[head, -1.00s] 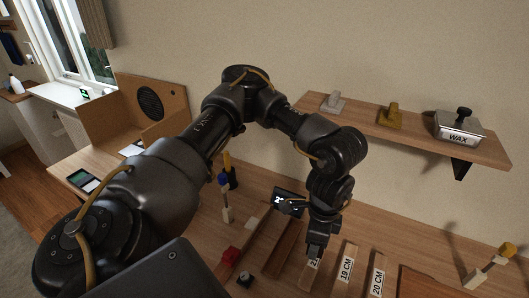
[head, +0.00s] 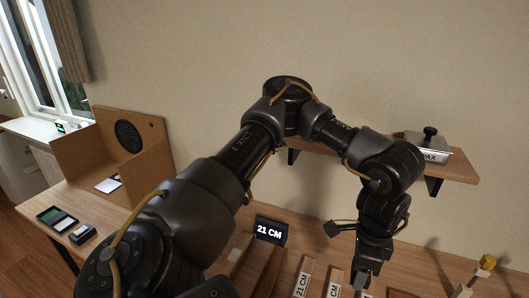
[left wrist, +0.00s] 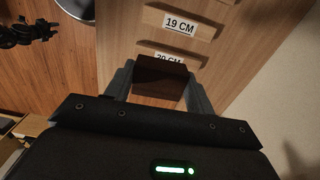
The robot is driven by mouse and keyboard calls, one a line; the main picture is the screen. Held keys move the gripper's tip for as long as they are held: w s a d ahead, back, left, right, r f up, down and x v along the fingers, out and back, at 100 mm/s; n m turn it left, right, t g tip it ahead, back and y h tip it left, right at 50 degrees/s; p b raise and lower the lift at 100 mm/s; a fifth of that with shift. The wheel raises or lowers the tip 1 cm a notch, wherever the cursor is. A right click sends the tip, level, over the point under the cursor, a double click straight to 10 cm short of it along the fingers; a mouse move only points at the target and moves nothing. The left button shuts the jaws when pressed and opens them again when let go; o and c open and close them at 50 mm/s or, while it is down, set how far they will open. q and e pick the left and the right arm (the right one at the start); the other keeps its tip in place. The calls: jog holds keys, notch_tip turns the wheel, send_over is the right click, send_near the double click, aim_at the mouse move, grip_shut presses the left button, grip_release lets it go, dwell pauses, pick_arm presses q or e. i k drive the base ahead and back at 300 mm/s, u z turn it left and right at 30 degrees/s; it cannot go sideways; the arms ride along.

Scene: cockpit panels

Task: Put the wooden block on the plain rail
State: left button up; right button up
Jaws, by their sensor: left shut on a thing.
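My left gripper (head: 364,278) hangs over the right-hand labelled rails on the bench. In the left wrist view my left gripper (left wrist: 160,85) is shut on a dark brown wooden block (left wrist: 160,72), held crosswise between its fingers, with the "20 CM" label (left wrist: 170,57) partly covered behind it. Whether the block touches anything below is unclear. In the head view a rail labelled "21 CM" (head: 302,284) and one labelled "CM" (head: 333,286) stand left of the gripper. Unlabelled brown strips (head: 268,270) lie further left; I cannot tell which is the plain rail. My right gripper is not in view.
A small black display (head: 270,231) reads "21 CM" behind the rails. A wooden box with a round dark grille (head: 128,140) stands at the left. A yellow-topped stick (head: 487,262) is at the right.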

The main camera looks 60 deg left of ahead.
aim_at(235, 256)
jog(key=z, duration=2.25)
jog(key=k, duration=1.65)
jog(key=u, duration=1.75)
